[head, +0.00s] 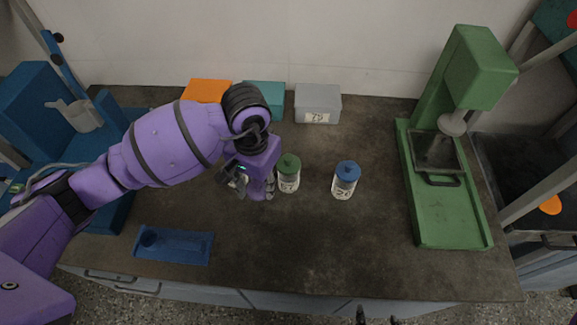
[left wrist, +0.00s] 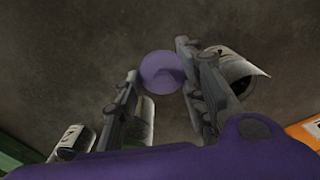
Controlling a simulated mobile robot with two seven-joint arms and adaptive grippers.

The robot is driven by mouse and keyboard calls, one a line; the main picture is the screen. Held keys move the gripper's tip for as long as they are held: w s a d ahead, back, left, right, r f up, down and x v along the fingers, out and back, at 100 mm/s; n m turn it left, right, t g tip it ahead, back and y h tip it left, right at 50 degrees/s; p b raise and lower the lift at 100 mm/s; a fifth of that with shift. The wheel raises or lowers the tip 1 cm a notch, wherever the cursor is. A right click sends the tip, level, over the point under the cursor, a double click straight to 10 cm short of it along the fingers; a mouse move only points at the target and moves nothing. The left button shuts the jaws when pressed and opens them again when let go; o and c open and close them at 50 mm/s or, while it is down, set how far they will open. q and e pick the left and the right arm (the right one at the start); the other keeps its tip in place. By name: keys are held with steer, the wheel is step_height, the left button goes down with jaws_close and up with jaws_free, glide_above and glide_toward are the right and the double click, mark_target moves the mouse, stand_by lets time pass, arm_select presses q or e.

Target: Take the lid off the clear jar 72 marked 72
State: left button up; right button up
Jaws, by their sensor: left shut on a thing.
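My left gripper (head: 257,190) points down over the bench, just left of a clear jar with a green lid (head: 288,172). That jar's label (head: 287,187) has dark digits that I cannot read surely. In the left wrist view a round purple lid-like thing (left wrist: 162,72) sits between the fingertips, and the gripper is shut on it. Whether a jar is under it is hidden. A pale labelled jar-like thing (left wrist: 240,72) is beside the right finger there; its marking is unclear. My right gripper (head: 376,317) shows only two dark, parted fingertips at the bottom edge.
A blue-lidded jar (head: 345,178) stands right of the green-lidded one. Orange (head: 207,88), teal (head: 264,93) and grey (head: 317,104) boxes line the back. A green machine (head: 455,215) stands right, a blue tray (head: 173,246) front left. The front middle of the bench is clear.

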mark_target(259, 184)
arm_select(q)
steer(key=shift+f, duration=0.5)
steer(key=shift+f, duration=0.2)
steer(key=o, duration=1)
steer(key=shift+s, duration=0.1)
steer(key=shift+r, duration=0.15)
steer(key=shift+r, duration=0.3)
step_height(259, 184, up, 12)
steer(key=shift+f, duration=0.2)
